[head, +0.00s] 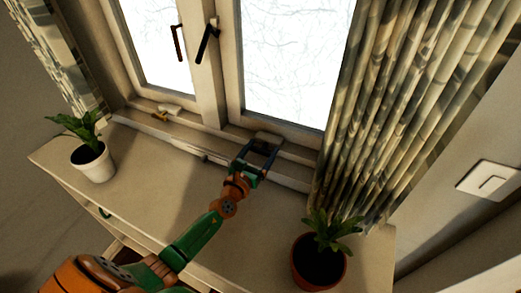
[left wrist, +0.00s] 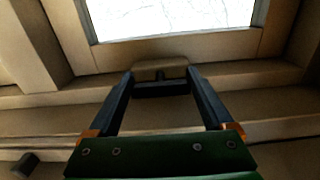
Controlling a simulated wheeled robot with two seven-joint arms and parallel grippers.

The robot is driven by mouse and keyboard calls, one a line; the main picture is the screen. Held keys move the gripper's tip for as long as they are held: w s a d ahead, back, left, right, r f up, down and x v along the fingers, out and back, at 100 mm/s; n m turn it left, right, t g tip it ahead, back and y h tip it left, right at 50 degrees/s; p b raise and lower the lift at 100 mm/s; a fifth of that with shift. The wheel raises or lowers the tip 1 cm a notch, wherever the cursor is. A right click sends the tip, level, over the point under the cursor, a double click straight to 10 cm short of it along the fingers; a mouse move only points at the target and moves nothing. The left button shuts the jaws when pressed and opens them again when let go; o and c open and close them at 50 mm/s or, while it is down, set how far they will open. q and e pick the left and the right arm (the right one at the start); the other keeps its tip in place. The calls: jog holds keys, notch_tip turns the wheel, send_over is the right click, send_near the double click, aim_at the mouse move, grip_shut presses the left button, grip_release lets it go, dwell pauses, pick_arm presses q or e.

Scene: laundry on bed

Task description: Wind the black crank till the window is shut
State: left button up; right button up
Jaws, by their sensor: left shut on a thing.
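The window (head: 286,60) has a left and a right sash; I cannot tell whether either stands slightly open. A beige block (head: 266,137) is at the foot of the right sash; it also shows in the left wrist view (left wrist: 160,67). The black crank (left wrist: 160,88) shows as a dark bar in front of this block. My left gripper (head: 266,149) reaches to the bottom frame, its two long dark fingers on either side of the bar, shut on it. The fingers hide part of the crank. My right gripper is not in view.
A white-potted plant (head: 94,161) stands at the left of the sill top (head: 190,195), a terracotta-potted plant (head: 319,262) at the right front. A curtain (head: 400,110) hangs close to the right of my gripper. Dark handles (head: 208,40) are on the window frame.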

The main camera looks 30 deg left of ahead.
pick_arm(q)
jog(key=o, duration=1.1)
jog(key=shift+o, duration=0.2)
jog(key=s, duration=0.7)
jog(key=shift+d, duration=0.2)
